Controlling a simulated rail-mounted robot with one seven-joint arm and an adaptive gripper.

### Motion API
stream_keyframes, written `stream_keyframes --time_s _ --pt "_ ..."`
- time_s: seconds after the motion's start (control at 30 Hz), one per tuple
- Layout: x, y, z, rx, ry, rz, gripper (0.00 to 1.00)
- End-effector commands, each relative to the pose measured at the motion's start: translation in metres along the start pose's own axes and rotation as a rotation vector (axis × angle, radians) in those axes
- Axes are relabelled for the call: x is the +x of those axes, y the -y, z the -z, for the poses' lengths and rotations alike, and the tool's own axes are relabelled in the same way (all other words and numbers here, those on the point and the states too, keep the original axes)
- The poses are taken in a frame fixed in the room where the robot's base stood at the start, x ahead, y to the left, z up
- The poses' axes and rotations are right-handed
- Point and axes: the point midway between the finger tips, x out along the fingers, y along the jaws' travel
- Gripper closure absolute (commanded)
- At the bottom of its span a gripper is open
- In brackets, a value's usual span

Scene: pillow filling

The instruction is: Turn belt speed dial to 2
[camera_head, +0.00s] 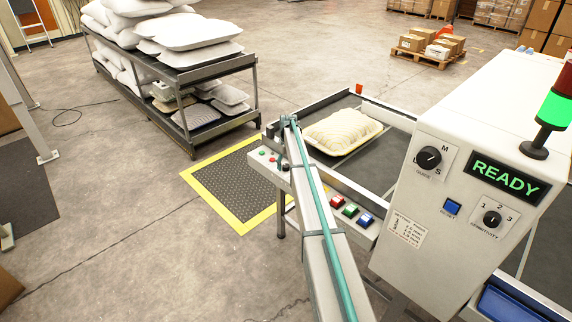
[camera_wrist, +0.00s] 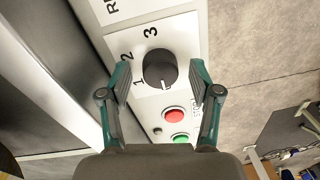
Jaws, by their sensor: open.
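The belt speed dial (camera_wrist: 158,68) is a round black knob on a white panel (camera_wrist: 110,12) in the wrist view, with 1, 2 and 3 printed around it. A white mark shows at the knob's lower edge, on the side toward the red button and away from 2 and 3. My gripper (camera_wrist: 160,76) is open, with one finger on each side of the knob. Small gaps seem to show between fingers and knob; contact cannot be told. In the head view the small control panel (camera_head: 262,153) is at the conveyor's near left corner, its dial partly hidden by my arm.
A red button (camera_wrist: 174,115) and a green button (camera_wrist: 180,140) sit close below the dial. A pillow (camera_head: 342,131) lies on the conveyor. A machine cabinet (camera_head: 460,130) with a READY display (camera_head: 507,181) stands right. A pillow rack (camera_head: 190,75) stands behind a yellow-edged mat (camera_head: 235,178).

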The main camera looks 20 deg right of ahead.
Motion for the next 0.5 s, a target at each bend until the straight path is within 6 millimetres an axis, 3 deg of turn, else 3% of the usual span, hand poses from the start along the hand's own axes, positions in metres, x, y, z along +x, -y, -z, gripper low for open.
stream_keyframes --time_s 0.2,0.5 --pt "0.0002 0.0 0.0 0.0 0.0 0.0 0.4" --pt "0.0 0.0 -0.0001 0.0 0.0 0.0 0.9"
